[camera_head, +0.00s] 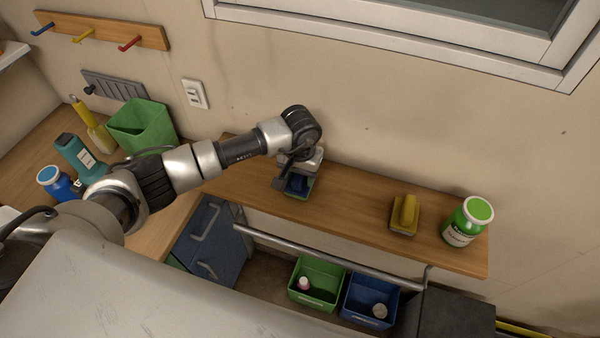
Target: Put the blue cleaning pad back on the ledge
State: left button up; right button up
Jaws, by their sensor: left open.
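The blue cleaning pad (298,187) rests on the left part of the wooden ledge (345,215), with a green edge showing around its base. My left gripper (295,182) is directly above it, pointing down, with its jaws open around or just over the pad's blue top. The gripper hides part of the pad, so I cannot tell whether the fingers touch it. My right gripper is not in view.
A yellow pad (405,215) and a green-lidded jar (467,222) stand further right on the ledge. A metal rail (330,258) runs along its front. Green (318,280) and blue (369,300) bins sit below. The ledge between the pads is clear.

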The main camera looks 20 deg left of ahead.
pick_arm(q)
jog(key=shift+r, duration=0.25)
notch_tip(320, 180, up, 12)
jog(key=b, duration=0.5)
jog(key=shift+f, duration=0.15)
